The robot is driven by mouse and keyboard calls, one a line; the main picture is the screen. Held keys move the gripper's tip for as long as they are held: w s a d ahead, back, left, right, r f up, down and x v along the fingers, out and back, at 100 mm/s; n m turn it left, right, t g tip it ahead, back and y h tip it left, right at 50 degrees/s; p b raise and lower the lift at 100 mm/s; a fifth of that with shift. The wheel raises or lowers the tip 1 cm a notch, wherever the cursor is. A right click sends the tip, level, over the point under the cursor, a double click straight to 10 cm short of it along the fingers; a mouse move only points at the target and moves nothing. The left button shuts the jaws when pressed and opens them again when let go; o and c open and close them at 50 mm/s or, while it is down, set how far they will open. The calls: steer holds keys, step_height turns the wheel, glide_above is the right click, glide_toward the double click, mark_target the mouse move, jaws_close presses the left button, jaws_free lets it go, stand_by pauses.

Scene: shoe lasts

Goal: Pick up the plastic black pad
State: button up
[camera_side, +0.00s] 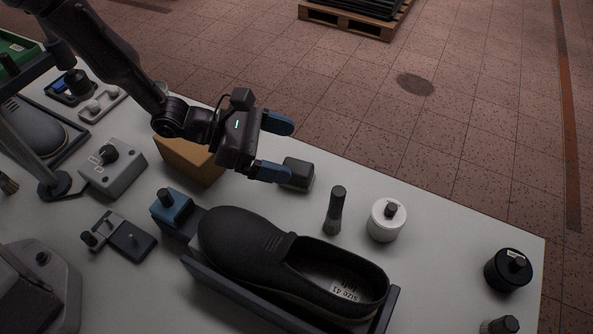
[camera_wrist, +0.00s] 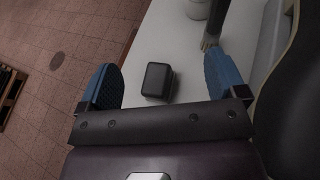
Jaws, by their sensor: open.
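The black pad (camera_side: 298,174) is a small dark block with rounded edges lying on the white table, near its far edge. My gripper (camera_side: 283,150) is open and empty, with its blue fingertips just left of the pad in the side view. In the wrist view the pad (camera_wrist: 158,81) lies ahead, between the two blue fingers of my gripper (camera_wrist: 163,82) and closer to the left one. No contact between fingers and pad shows.
A black shoe (camera_side: 290,262) sits in a holder in front. A brush (camera_side: 335,210), a white jar (camera_side: 386,220) and a black jar (camera_side: 508,270) stand to the right. A tan block (camera_side: 188,160) is under my wrist. The table's far edge runs close behind the pad.

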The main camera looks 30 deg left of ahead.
mark_target(297, 166)
steer(key=shift+w+a+r+n+t, duration=0.2)
steer(key=shift+w+n+t, duration=0.2)
steer(key=shift+w+n, duration=0.25)
steer(key=shift+w+a+f+y, duration=0.1)
steer(key=shift+w+f+y, duration=0.1)
steer(key=shift+f+y, duration=0.1)
step_height(297, 166, down, 4)
steer(key=shift+r, duration=0.25)
steer(key=f, duration=0.1)
steer(key=d+f, duration=0.1)
steer(key=f, duration=0.1)
steer(key=shift+w+d+f, duration=0.2)
steer(key=shift+w+f, duration=0.15)
steer(key=shift+w, duration=0.05)
steer(key=shift+w+d+f, duration=0.2)
steer(key=shift+w+d, duration=0.1)
steer(key=shift+d, duration=0.15)
steer(key=c, duration=1.4)
steer(key=shift+r, duration=0.1)
